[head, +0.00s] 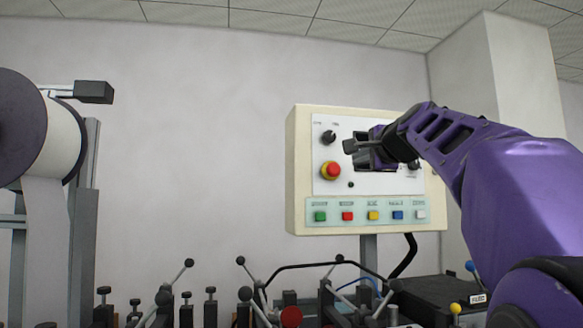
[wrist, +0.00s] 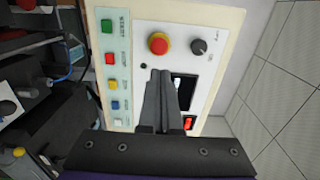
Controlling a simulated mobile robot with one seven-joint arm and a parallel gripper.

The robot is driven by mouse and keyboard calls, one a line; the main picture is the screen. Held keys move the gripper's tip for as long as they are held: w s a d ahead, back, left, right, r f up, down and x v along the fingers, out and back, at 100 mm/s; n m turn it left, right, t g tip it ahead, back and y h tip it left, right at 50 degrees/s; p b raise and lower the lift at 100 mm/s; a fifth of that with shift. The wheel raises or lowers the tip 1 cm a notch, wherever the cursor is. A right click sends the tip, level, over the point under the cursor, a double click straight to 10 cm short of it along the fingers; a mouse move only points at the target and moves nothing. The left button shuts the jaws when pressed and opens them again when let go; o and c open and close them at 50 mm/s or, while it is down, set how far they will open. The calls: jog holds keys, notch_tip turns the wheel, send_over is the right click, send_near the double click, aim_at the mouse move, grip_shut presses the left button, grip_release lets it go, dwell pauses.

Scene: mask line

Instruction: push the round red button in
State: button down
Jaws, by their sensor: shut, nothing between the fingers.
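The round red button (head: 333,169) sits on a yellow ring at the left of the control panel (head: 297,190). In the wrist view the red button (wrist: 158,43) shows in full, beyond the fingertips. My gripper (head: 350,147) is shut and empty in front of the panel, to the right of and a little above the button in the head view. In the wrist view my gripper's fingers (wrist: 161,74) point toward the button, with a visible gap in the picture. I cannot tell the fingertips' exact distance from the panel.
A black knob (head: 328,136) is above the button. A row of coloured square buttons, including a red one (head: 347,216), runs along the panel's bottom. My arm partly hides the screen (head: 376,167). Machine levers (head: 240,262) stand below; a roll (head: 45,135) is far left.

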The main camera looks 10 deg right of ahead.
jog(key=p, duration=0.6)
send_near(335, 169)
jog(key=w, duration=0.5)
jog(key=shift+w+a+r, duration=0.1)
jog(key=shift+w+r, duration=0.05)
jog(key=shift+w, duration=0.75)
